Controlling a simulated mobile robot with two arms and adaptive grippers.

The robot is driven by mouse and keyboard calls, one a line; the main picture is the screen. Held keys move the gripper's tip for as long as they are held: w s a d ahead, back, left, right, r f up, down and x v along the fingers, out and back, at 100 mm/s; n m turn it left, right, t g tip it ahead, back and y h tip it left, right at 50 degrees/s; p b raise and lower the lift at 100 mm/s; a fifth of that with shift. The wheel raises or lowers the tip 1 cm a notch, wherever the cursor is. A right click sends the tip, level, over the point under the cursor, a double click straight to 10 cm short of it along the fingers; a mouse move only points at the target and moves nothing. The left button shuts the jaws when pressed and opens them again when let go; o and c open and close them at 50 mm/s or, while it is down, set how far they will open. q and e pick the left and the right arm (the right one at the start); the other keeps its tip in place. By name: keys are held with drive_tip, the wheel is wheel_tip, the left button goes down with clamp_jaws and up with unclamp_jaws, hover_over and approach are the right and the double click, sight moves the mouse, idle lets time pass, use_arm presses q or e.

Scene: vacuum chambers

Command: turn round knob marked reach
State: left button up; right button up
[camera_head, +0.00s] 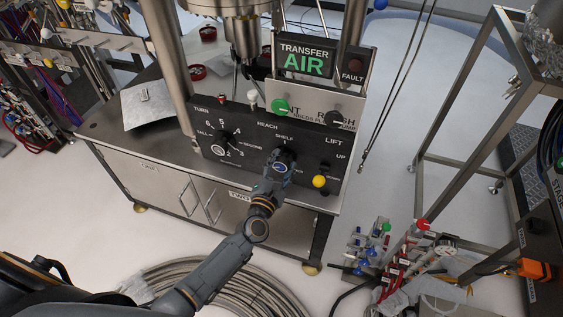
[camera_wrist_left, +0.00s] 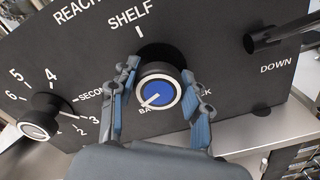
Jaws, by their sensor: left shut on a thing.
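The round reach knob (camera_wrist_left: 158,93) is black with a blue cap in a white ring. A pale line on the cap points to the lower left, away from the SHELF mark above. My left gripper (camera_wrist_left: 160,74) is shut on the knob, one finger on each side. In the head view, my left gripper (camera_head: 284,160) is at the panel below SHELF and hides most of the knob. The lower labels around the knob are partly covered. The black control panel (camera_head: 255,128) carries the word REACH at its upper middle. My right gripper is not in view.
A numbered TURN knob (camera_wrist_left: 42,115) sits left of the reach knob. A lift lever with a yellow ball (camera_head: 319,181) is close on the right. A green knob (camera_head: 280,106) is above. Coiled hose (camera_head: 245,285) lies on the floor below.

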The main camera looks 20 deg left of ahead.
use_arm(q)
drive_tip(key=m+p, duration=0.1)
drive_tip(key=m, duration=0.4)
drive_tip(key=shift+m, duration=0.3)
drive_tip(key=m+p, duration=0.1)
drive_tip(key=m, duration=0.4)
drive_tip(key=shift+d+f, duration=0.1)
drive_tip(key=shift+f, duration=0.05)
drive_tip(key=m+p, duration=0.1)
drive_tip(key=m, duration=0.4)
drive_tip(key=shift+f+m, duration=0.15)
drive_tip(key=shift+m, duration=0.25)
drive_tip(key=m+p, duration=0.1)
drive_tip(key=m, duration=0.3)
drive_tip(key=shift+f+m, duration=0.15)
drive_tip(key=shift+m, duration=0.55)
drive_tip(key=o, duration=1.1)
drive_tip(key=shift+o, duration=0.2)
